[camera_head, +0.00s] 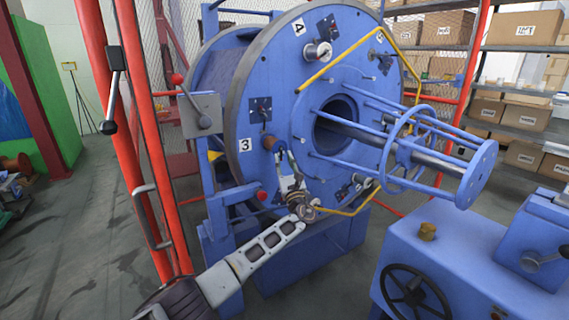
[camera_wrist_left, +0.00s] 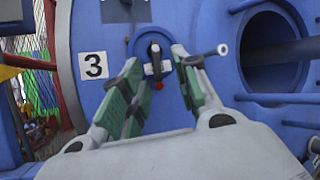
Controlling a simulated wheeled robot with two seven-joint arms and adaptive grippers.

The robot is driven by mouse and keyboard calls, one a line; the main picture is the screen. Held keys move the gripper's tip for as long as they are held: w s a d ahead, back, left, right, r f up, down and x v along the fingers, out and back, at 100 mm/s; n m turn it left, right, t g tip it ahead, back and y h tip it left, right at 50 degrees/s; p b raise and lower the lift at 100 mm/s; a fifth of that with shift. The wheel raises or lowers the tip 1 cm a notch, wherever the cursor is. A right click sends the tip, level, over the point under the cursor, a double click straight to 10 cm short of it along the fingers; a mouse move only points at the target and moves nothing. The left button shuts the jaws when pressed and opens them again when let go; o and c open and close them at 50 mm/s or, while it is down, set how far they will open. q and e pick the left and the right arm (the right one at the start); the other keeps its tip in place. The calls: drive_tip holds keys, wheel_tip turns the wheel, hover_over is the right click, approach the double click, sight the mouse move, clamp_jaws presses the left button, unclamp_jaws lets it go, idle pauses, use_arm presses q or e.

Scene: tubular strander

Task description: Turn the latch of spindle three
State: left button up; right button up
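The label "3" (camera_head: 245,145) marks spindle three on the blue disc, and it also shows left of the latch in the wrist view (camera_wrist_left: 93,66). The latch of spindle three (camera_wrist_left: 154,55) has a dark handle on a small plate, with a red spot below it. In the head view a knob (camera_head: 268,142) shows just right of the label. My left gripper (camera_head: 280,154) is at the disc's face, close to this knob. In the wrist view its green-padded fingers (camera_wrist_left: 155,68) are apart, one on each side of the latch, with nothing gripped. Contact cannot be told. My right gripper is not in view.
Red frame posts (camera_head: 150,130) stand left of the disc. A yellow bent bar (camera_head: 345,60) and blue rods (camera_head: 350,160) stick out from the disc's face. A blue machine with a black handwheel (camera_head: 415,292) stands at the lower right. Floor on the left is clear.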

use_arm(q)
drive_tip(key=shift+f, duration=0.15)
drive_tip(key=v, duration=1.2)
idle(0.4)
drive_tip(key=shift+r, duration=0.25)
